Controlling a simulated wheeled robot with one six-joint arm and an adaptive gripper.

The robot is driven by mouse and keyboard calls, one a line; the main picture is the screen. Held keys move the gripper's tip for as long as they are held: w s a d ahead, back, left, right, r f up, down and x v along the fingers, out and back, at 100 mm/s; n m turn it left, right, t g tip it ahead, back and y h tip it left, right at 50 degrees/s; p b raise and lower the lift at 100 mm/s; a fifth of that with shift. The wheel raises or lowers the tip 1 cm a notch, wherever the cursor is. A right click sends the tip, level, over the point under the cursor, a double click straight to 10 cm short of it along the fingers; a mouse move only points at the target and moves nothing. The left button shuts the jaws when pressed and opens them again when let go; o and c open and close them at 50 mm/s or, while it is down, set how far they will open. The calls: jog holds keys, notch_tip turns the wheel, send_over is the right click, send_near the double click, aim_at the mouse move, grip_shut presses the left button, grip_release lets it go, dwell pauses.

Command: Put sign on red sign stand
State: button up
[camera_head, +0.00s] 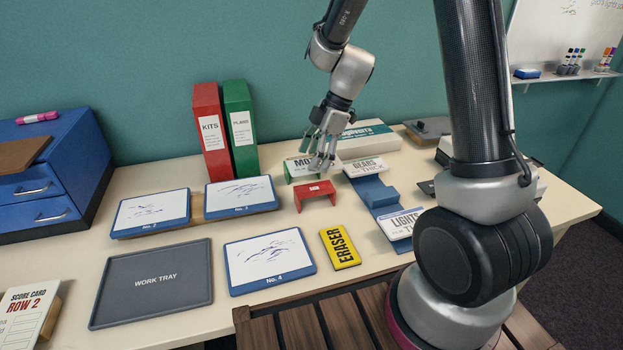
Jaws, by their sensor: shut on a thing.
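A white sign (296,164) with lettering starting "MO" is partly hidden behind my fingers. My gripper (322,164) is shut on this sign, above and just behind the red sign stand. The red sign stand (315,192) is a low, empty, bridge-shaped piece on the table. A green piece (290,180) shows at the sign's lower left; I cannot tell whether the sign touches it.
Right of the red stand are blue stands (378,193) with a GEARS sign (366,166) and a LIGHTS sign (402,223). Red (212,130) and green (240,126) binders stand behind left. The yellow eraser (340,247), a No. 4 board (269,260) and the work tray (153,283) lie in front.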

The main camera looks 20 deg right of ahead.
aim_at(310, 190)
notch_tip(310, 190, down, 8)
jog(key=shift+r, duration=0.1)
jog(key=shift+f, duration=0.2)
jog(key=o, duration=1.1)
jog(key=shift+r, duration=0.15)
